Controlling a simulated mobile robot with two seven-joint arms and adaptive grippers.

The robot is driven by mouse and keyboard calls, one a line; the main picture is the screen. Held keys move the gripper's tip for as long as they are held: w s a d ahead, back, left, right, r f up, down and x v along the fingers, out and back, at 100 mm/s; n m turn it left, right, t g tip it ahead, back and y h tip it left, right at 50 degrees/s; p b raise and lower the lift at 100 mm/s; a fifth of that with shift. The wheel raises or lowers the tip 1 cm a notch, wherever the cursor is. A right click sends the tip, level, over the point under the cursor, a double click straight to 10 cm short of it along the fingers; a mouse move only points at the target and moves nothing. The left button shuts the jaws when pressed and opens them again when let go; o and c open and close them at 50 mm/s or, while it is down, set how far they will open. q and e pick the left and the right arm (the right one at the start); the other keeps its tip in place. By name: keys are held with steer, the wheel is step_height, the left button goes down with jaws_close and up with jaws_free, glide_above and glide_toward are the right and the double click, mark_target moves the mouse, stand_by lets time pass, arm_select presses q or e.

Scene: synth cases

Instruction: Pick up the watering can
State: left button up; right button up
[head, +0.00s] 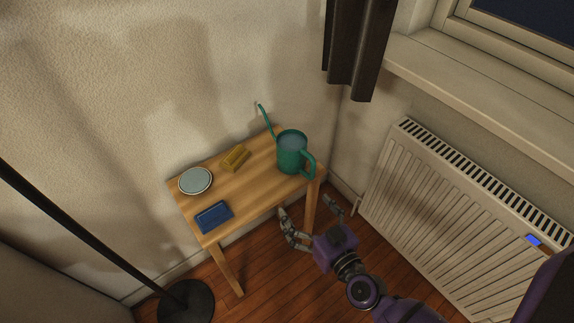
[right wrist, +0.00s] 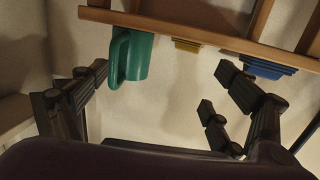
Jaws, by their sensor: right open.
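The green watering can (head: 291,155) stands upright at the right end of the small wooden table (head: 244,182). Its thin spout points up to the back left, and its handle faces front right. My right gripper (head: 306,206) is open and empty just off the table's front edge, near the handle side and apart from the can. In the right wrist view, which looks upside down, the can (right wrist: 137,57) shows between the spread fingers (right wrist: 160,85), nearer the left one. My left gripper is not in view.
A round pale dish (head: 196,180), a yellow block-like item (head: 235,157) and a blue one (head: 214,217) share the table. A radiator (head: 455,215) and a dark curtain (head: 355,50) are at right. A dark pole on a round base (head: 186,301) stands front left.

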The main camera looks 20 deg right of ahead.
steer(key=m+t+h+b, duration=0.1)
steer(key=t+h+b, duration=0.1)
steer(key=b, duration=0.1)
glide_toward(298, 161)
steer(key=w, duration=0.2)
steer(key=w+a, duration=0.1)
steer(key=w, duration=0.2)
steer(key=shift+a+f, duration=0.1)
steer(key=shift+a, duration=0.05)
steer(key=shift+w, duration=0.35)
steer(key=w+b, duration=0.2)
steer(key=w, duration=0.5)
steer(key=c, duration=1.7)
steer(key=shift+c, duration=0.7)
steer(key=shift+r, duration=0.2)
